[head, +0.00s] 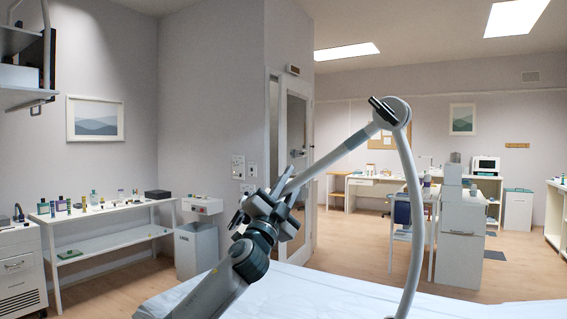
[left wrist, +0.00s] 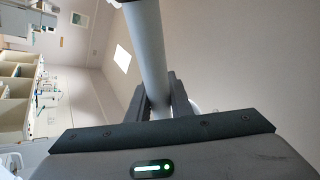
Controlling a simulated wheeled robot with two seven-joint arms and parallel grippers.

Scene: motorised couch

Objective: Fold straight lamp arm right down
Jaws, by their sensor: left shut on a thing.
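The straight lamp arm (head: 345,147) is a light grey tube. In the head view it slopes down to the left from a round joint (head: 397,112) with a dark bar on it. A curved grey post (head: 414,215) runs from that joint down to the couch. My left gripper (head: 284,190) is shut on the straight arm near its lower left end. In the left wrist view the tube (left wrist: 146,45) passes between the two dark fingers (left wrist: 162,98). The part of the tube inside the jaws is partly hidden. My right gripper is in no view.
The pale couch top (head: 340,297) fills the bottom of the head view. A white shelf table (head: 105,211) with bottles stands at the left wall. A white cabinet (head: 461,230) stands behind the post on the right. The air around the lamp looks clear.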

